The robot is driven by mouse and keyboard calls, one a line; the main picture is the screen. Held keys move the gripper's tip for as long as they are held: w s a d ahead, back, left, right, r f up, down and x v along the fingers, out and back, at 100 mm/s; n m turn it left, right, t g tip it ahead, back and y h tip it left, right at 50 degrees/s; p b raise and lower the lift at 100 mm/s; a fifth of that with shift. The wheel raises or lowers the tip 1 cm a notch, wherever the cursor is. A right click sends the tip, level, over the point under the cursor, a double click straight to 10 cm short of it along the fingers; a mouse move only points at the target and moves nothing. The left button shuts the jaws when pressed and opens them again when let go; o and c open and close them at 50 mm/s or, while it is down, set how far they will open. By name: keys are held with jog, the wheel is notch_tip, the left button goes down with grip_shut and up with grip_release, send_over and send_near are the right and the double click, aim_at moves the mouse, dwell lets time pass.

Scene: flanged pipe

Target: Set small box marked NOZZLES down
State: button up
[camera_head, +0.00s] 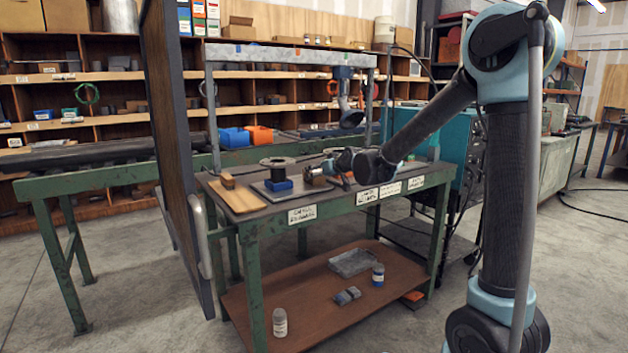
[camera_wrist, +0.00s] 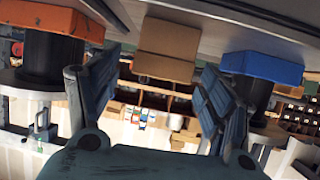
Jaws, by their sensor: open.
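A small brown cardboard box (camera_head: 314,177) stands at the middle of the workbench top (camera_head: 258,210), close in front of my gripper (camera_head: 326,170). In the wrist view, which is upside down, the box (camera_wrist: 167,50) lies between and beyond the two spread fingers of my gripper (camera_wrist: 150,95). The fingers are open, with visible gaps at both sides of the box. It appears to rest on the bench surface. No NOZZLES marking is readable on it in either view.
The wrist view shows an orange box (camera_wrist: 52,17) on the other side. A wooden board (camera_head: 238,200) with another brown block lies at the bench's left. A dark upright panel (camera_head: 178,130) stands left.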

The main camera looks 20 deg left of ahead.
jog(key=shift+x, duration=2.55)
jog(key=c, duration=1.5)
jog(key=shift+r, duration=0.1)
